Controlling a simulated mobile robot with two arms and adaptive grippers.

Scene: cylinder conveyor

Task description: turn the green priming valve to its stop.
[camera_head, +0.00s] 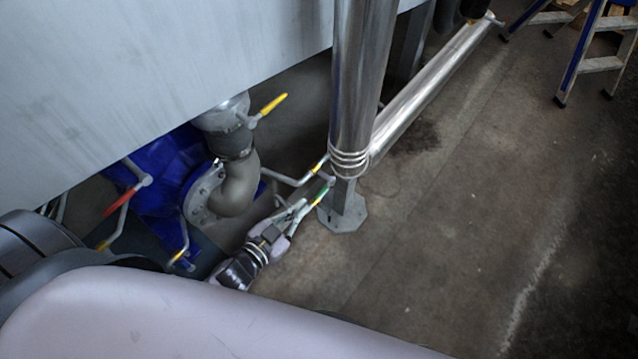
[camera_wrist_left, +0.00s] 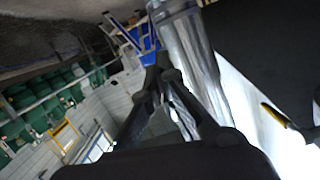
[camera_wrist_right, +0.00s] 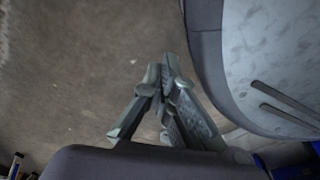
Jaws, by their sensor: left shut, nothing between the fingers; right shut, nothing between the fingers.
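The green priming valve handle (camera_head: 323,191) is low beside the foot of the shiny vertical pipe in the head view. My left gripper (camera_head: 303,205) reaches up from the lower left, with its fingertips close beside the green handle. I cannot tell whether they touch it. In the left wrist view my left gripper (camera_wrist_left: 160,68) is shut and empty, and the green handle cannot be made out there. My right gripper (camera_wrist_right: 168,66) is shut and empty above bare floor in the right wrist view. It does not show in the head view.
The shiny pipe (camera_head: 357,90) stands right of the valve on a foot plate (camera_head: 343,213). A yellow-handled valve (camera_head: 273,104), a red handle (camera_head: 117,204) and a grey pipe elbow (camera_head: 238,187) are to the left. The tank (camera_head: 150,60) overhangs. Floor is clear at right; ladders (camera_head: 592,45) stand behind.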

